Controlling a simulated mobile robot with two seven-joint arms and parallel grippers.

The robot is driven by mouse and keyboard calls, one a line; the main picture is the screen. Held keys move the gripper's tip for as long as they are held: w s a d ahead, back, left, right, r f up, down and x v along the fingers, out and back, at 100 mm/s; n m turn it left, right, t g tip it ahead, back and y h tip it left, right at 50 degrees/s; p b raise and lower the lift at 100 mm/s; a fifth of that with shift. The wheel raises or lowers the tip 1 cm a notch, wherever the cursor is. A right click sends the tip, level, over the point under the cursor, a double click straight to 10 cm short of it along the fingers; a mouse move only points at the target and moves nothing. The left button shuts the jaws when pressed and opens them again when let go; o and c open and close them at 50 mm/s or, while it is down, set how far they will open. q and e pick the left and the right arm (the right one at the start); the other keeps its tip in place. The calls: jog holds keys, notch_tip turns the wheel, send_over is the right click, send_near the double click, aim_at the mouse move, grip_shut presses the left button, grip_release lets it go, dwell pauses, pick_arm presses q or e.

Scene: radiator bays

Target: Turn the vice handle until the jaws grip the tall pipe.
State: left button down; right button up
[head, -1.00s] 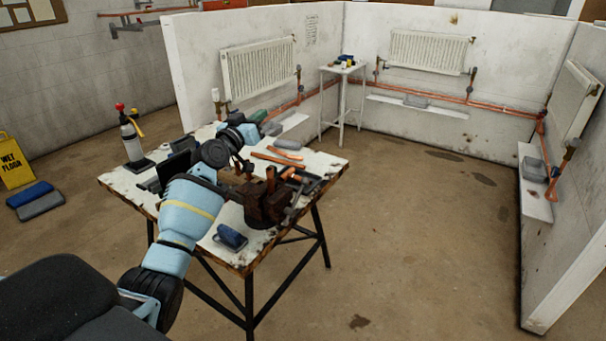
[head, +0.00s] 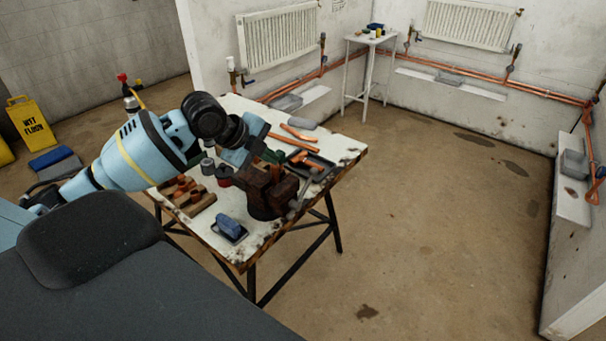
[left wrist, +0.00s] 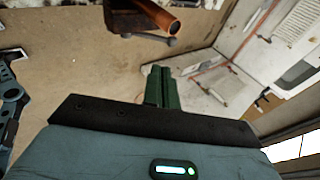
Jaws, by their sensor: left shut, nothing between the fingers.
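The rusty brown vice (head: 266,194) stands on the near right part of the worn white workbench (head: 240,245). Its grey handle (head: 296,206) sticks out at the vice's right side, small in this view. My left gripper (head: 272,156) is above and behind the vice, its green fingers shut with nothing between them. In the left wrist view the closed fingers (left wrist: 163,88) point towards the vice (left wrist: 124,18), apart from it. A copper pipe (left wrist: 160,14) shows there beside the vice, open end towards me. In the head view my gripper largely hides the pipe. My right gripper is out of view.
Copper pieces (head: 282,138) and a dark tray (head: 312,165) lie behind. Open floor (head: 410,220) is to the right.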

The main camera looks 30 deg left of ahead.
aim_at(308, 180)
pick_arm(q)
jog(key=x, duration=1.3)
jog(key=shift+w+d+f, duration=0.1)
jog(key=shift+w+f, duration=0.15)
